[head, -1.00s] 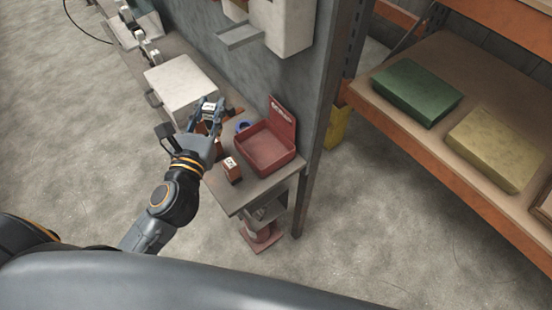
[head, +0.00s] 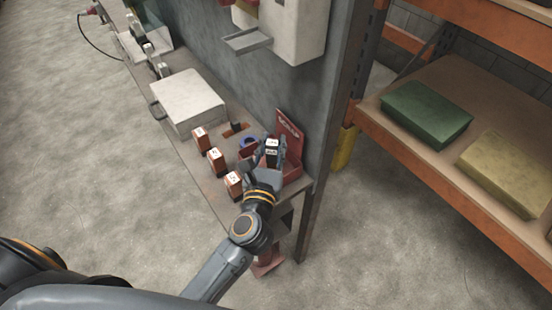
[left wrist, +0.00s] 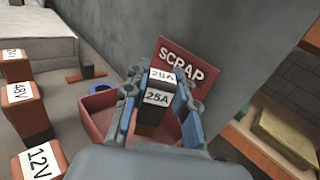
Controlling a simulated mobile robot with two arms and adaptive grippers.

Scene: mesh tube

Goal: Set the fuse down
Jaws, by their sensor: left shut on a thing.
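My left gripper (head: 272,158) is shut on a dark fuse (head: 272,146) with white labels. In the left wrist view the fuse (left wrist: 157,98) reads 25A and stands upright between the blue-padded fingers (left wrist: 160,105). The gripper holds it over the red scrap bin (head: 293,170), which has a raised back panel lettered SCRAP (left wrist: 186,66). The bin's inside is mostly hidden by the gripper. I cannot tell whether the fuse touches the bin. My right gripper is not in view.
Several orange-brown labelled blocks (head: 216,161) stand on the bench left of the bin; one (left wrist: 38,160) reads 12V. A white box (head: 188,101) sits farther back. A grey wall (head: 270,85) runs along the bench.

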